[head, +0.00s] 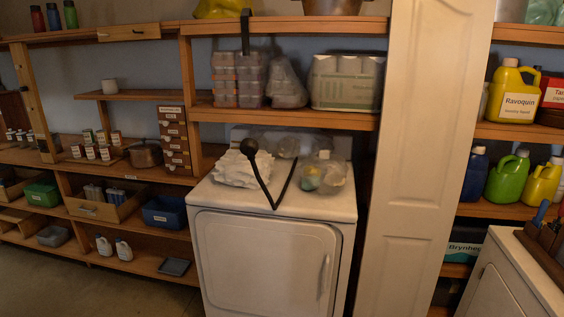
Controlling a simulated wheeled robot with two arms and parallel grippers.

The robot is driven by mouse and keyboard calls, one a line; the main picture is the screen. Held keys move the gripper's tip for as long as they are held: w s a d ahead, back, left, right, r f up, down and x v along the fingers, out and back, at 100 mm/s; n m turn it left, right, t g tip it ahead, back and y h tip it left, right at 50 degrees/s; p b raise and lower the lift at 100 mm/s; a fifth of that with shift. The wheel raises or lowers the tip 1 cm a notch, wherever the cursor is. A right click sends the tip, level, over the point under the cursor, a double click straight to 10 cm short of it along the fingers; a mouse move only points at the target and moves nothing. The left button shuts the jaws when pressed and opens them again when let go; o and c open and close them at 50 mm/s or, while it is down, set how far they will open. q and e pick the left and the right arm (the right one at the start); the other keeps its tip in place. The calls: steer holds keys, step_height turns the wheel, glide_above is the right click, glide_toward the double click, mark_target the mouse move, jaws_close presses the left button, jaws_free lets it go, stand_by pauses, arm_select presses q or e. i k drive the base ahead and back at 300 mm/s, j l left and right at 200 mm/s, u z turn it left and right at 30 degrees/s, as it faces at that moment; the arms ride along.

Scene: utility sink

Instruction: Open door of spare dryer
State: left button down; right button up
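A white front-loading dryer (270,245) stands in the middle of the head view, under a wooden shelf. Its front door (262,262) looks shut, with a light vertical handle (324,277) near the door's right edge. A second white appliance (503,285) is partly cut off at the lower right; its front is seen at an angle. No label shows which machine is the spare dryer. Neither of my grippers is in view.
White crumpled cloth (241,170), clear plastic containers (322,172) and a thin black bent object (262,178) are on the dryer top. A tall white panel door (418,150) stands right of the dryer. Shelves (130,200) line the left. Floor (115,296) shows at lower left.

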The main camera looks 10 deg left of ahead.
mark_target(269, 267)
steer(key=i+l+u, duration=0.25)
steer(key=i+l, duration=0.15)
steer(key=l, duration=0.2)
steer(key=i+l+u, duration=0.15)
steer(key=l, duration=0.2)
steer(key=i+l+u, duration=0.15)
steer(key=l, duration=0.2)
steer(key=i+l+u, duration=0.15)
steer(key=l, duration=0.2)
steer(key=i+l+u, duration=0.1)
steer(key=l, duration=0.3)
steer(key=i+u, duration=0.1)
steer(key=u, duration=0.5)
